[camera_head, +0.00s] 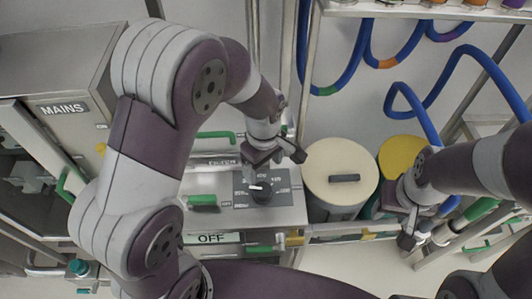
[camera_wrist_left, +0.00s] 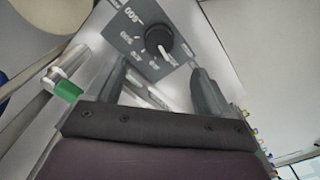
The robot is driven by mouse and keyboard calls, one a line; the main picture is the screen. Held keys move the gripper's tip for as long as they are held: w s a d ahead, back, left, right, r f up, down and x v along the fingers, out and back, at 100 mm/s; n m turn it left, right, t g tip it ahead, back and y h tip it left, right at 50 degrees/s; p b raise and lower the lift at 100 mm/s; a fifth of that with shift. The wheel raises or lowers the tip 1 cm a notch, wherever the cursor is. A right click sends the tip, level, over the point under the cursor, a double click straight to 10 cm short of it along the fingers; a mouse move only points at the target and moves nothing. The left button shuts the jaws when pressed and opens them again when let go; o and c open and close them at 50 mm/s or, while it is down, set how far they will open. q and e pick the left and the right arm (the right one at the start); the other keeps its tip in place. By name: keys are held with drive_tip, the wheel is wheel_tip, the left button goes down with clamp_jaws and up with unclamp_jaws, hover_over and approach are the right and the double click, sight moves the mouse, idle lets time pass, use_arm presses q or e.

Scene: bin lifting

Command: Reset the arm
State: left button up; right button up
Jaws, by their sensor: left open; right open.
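My left gripper (camera_head: 272,158) is open above the grey control panel, its jaws empty. It also shows in the left wrist view (camera_wrist_left: 158,82), with its two fingers spread apart. A black dial knob (camera_wrist_left: 158,40) with a white pointer sits on a dark, numbered plate (camera_wrist_left: 125,30) beyond the fingertips, apart from them. In the head view the knob (camera_head: 261,191) is just below the left gripper. My right gripper (camera_head: 410,222) is open and empty at the right, beside the yellow-topped bin; its fingers are partly hard to make out.
A cream-lidded bin (camera_head: 340,165) with a dark handle stands right of the panel. A yellow-lidded bin (camera_head: 400,155) stands beside it. Blue hoses (camera_head: 345,75) hang behind. A "MAINS" cabinet (camera_head: 55,70) is at the left. An "OFF" label (camera_head: 212,238) is on the panel front.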

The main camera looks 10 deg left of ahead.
use_arm(q)
drive_tip(key=s+a+r+m+t, duration=0.1)
drive_tip(key=s+a+r+m, duration=0.3)
drive_tip(key=s+a+m, duration=0.3)
drive_tip(key=s+m, duration=0.1)
drive_tip(key=m, duration=0.3)
drive_tip(key=shift+a, duration=0.4)
drive_tip(key=shift+s+r, duration=0.1)
drive_tip(key=shift+r, duration=0.05)
